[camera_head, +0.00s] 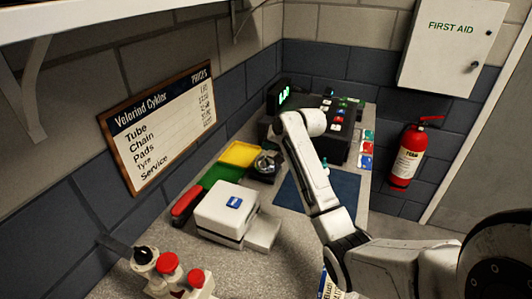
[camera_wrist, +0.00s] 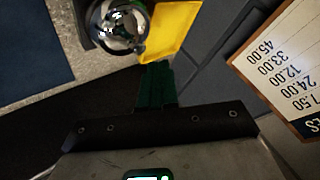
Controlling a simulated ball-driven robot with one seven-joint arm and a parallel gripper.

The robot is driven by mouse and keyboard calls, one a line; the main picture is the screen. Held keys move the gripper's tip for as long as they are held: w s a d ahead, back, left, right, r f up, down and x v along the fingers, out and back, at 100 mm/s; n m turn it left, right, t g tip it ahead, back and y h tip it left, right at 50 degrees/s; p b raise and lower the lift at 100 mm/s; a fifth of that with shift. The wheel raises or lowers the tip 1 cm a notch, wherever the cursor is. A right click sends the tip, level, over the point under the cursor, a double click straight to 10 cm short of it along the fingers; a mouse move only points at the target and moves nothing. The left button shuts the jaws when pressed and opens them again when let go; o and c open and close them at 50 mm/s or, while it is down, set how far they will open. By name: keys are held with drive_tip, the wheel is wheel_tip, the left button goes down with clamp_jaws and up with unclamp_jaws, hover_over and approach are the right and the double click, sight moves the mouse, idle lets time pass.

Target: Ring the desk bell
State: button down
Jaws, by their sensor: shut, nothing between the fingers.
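The desk bell (camera_head: 264,163) is a shiny silver dome on a dark base, on the bench beside a yellow bin. In the wrist view the bell (camera_wrist: 122,26) is at the top, left of and beyond my fingertips, with a visible gap in the picture. My gripper (camera_wrist: 157,68) shows dark green fingers shut together with nothing between them. In the head view my arm reaches over the bench just behind the bell, and its fingers are hard to make out there. I cannot tell the exact height of the fingertips over the bell.
A white box-shaped device (camera_head: 224,212) stands in front of the bell. A blue mat (camera_head: 342,190) lies to the right. A dark cash register (camera_head: 325,125) stands behind.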

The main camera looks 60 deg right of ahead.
drive_tip(key=shift+r+p, duration=2.25)
drive_tip(key=shift+r, duration=0.7)
idle(0.5)
